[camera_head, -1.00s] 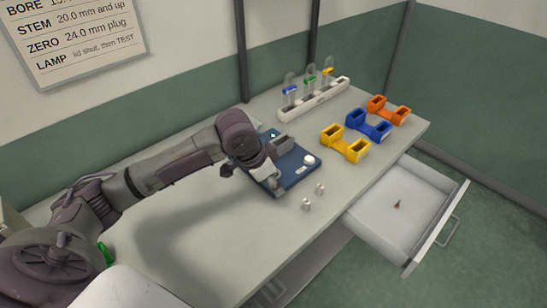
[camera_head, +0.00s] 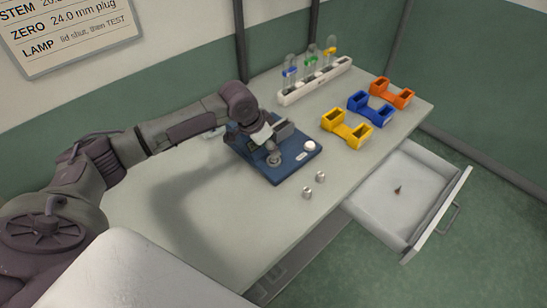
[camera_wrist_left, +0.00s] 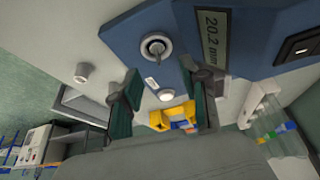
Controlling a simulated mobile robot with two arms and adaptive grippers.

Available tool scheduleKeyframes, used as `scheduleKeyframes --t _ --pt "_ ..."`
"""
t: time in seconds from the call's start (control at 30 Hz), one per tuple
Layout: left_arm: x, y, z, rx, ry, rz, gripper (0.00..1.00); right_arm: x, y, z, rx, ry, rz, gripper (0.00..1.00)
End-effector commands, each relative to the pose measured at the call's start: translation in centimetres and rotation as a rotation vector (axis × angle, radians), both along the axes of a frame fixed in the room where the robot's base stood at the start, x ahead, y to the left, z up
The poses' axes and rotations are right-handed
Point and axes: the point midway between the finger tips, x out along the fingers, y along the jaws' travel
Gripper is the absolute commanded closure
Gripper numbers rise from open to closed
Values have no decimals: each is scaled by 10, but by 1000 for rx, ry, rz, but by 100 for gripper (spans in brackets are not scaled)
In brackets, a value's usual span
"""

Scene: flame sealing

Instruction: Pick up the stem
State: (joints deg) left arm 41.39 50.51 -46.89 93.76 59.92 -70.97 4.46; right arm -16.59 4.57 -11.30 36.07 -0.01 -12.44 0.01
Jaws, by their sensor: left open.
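A short grey metal piece (camera_head: 273,158), which may be the stem, stands on the near part of the blue gauge device (camera_head: 262,165). It also shows in the left wrist view (camera_wrist_left: 155,46), with a ringed round top, and the device's display (camera_wrist_left: 212,35) reads 20.2 mm. Two small silver cylinders stand apart on the table, one nearer (camera_head: 307,194) and one farther (camera_head: 320,178). My left gripper (camera_head: 264,142) is over the device beside the metal piece. In the wrist view its two fingers (camera_wrist_left: 163,75) are spread and empty, apart from the piece. My right gripper is out of view.
A white rack (camera_head: 316,82) with glass tubes stands behind. Yellow (camera_head: 346,130), blue (camera_head: 370,108) and orange (camera_head: 391,93) holders stand to the right. An open drawer (camera_head: 375,205) with a small dark item inside juts out at the right. The table's front left is clear.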

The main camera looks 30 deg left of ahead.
Motion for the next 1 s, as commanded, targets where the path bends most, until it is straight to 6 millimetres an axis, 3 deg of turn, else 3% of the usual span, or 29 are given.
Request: scheduleKeyframes --t 0.1,0.27,0.53,0.8,1.0 --pt "5 -4 -15 -1 6 1 55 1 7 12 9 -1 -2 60" --pt "12 -7 -35 1 2 1 55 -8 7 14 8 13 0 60" --pt "13 -8 -39 1 1 -1 55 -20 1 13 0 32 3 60" --pt "13 -8 -39 1 1 -1 98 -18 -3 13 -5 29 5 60" --pt "13 -8 -39 1 2 -1 100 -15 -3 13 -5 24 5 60"
